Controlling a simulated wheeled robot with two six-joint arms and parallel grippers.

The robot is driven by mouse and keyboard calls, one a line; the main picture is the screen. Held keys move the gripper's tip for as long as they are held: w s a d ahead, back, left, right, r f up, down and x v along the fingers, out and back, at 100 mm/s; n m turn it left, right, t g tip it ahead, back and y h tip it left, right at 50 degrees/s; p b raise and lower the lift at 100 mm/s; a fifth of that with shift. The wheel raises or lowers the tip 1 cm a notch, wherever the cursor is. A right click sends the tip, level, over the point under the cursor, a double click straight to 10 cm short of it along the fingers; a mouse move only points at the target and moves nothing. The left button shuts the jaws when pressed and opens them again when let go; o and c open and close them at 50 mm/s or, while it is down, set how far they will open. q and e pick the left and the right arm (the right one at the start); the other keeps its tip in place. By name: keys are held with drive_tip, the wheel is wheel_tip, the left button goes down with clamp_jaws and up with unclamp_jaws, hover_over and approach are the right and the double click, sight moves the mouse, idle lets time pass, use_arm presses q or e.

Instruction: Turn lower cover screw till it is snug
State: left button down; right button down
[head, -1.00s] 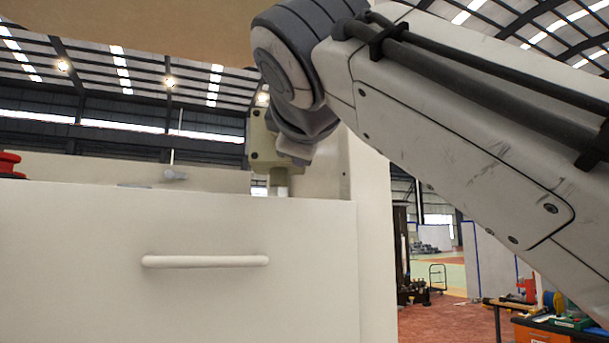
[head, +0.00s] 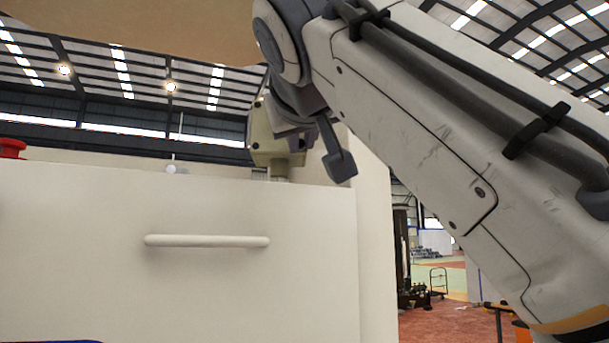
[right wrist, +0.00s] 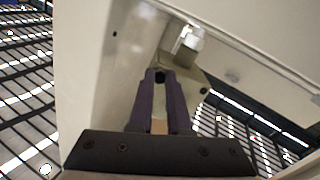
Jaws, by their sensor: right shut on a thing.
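My right gripper (head: 287,128) is above the back right part of the white cabinet (head: 100,210) in the head view. It is shut on a beige-green tool (head: 270,145), whose pale, short lower end goes down behind the cabinet's top edge. In the right wrist view the two dark purple fingers (right wrist: 160,85) close around this tool (right wrist: 205,82), and a shiny pale tip (right wrist: 190,38) reaches a light surface. I cannot make out the lower cover screw; the tip or the cabinet edge hides it. My left gripper is not in view.
A long bar handle (head: 207,241) sits on the cabinet front. A red knob (head: 12,148) is at the left and a small pale knob (head: 172,169) shows at the top edge. A tall beige panel (head: 370,190) stands right of the tool.

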drive_tip(key=m, duration=0.5)
drive_tip(key=shift+f+m+b, duration=0.15)
drive_tip(key=shift+m+b, duration=0.15)
drive_tip(key=shift+m, duration=0.1)
drive_tip(key=shift+a, duration=0.1)
idle(0.3)
drive_tip(key=c, duration=0.9)
unclamp_jaws()
drive_tip(key=shift+o, duration=0.2)
drive_tip(key=s+b, duration=0.1)
drive_tip(key=s, duration=0.9)
drive_tip(key=shift+s+d, duration=0.25)
drive_tip(key=shift+d, duration=0.05)
